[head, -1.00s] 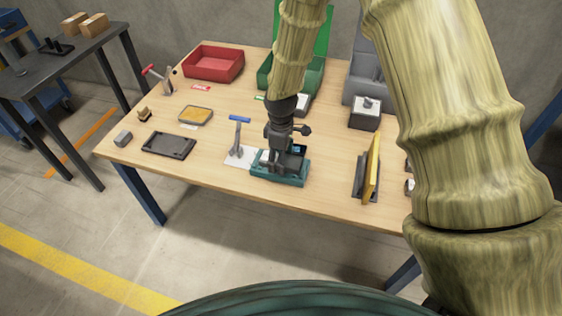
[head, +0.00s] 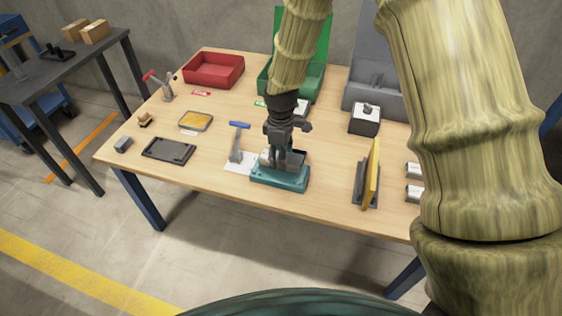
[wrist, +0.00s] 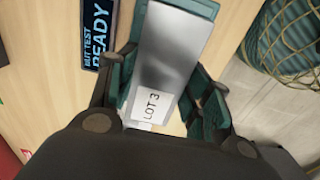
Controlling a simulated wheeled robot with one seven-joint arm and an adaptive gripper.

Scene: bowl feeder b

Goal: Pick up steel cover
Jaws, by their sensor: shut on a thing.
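The steel cover (wrist: 172,50) is a flat grey metal piece with a white "LOT 3" label, seen between my fingers in the wrist view. My gripper (head: 283,154) points down at the front middle of the table and is shut on the cover. In the wrist view, my gripper's (wrist: 165,85) fingers lie along both long sides of the cover. A teal fixture (head: 279,180) is directly below in the head view, and part of its edge (wrist: 205,6) shows beyond the cover. Whether the cover still touches the fixture cannot be told.
A dark tray (head: 168,150) lies further left. An upright yellow panel (head: 372,172) is to the right. A red bin (head: 213,70) and green bin stand at the back. The wood table's front edge is close.

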